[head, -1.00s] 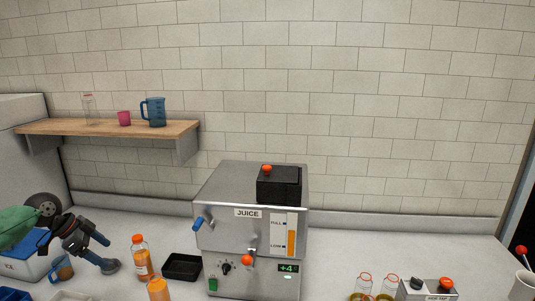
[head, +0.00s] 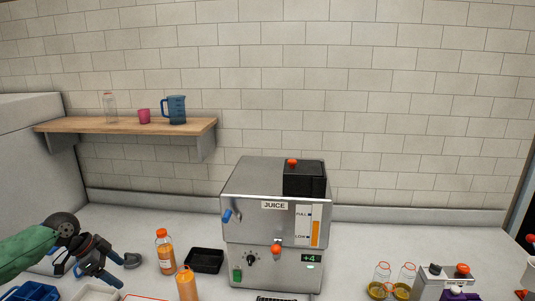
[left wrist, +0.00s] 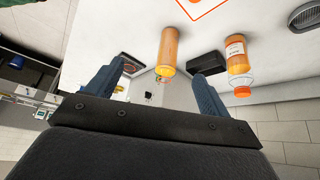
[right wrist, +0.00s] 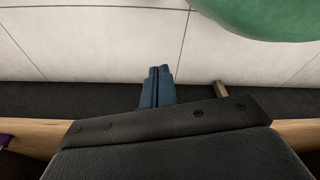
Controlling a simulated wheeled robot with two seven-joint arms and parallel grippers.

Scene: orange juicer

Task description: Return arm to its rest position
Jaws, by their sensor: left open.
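My left arm, in a green sleeve (head: 30,246), comes in from the left in the head view. Its dark gripper (head: 100,272) is over the counter's left end, left of the orange bottle (head: 166,252). In the left wrist view the blue fingers of this gripper (left wrist: 157,80) stand wide apart with nothing held between them. An orange-filled container (left wrist: 168,50) shows beyond them, apart from the fingers. My right gripper (right wrist: 156,88) shows only in its own wrist view, with its blue fingers together and nothing visible between them.
The steel juicer (head: 245,235) stands mid-counter. A black tray (head: 204,261) and an orange-filled container (head: 187,284) are to its left. Jars (head: 381,278) and a control box (head: 443,284) are at right. A shelf (head: 125,125) hangs at upper left.

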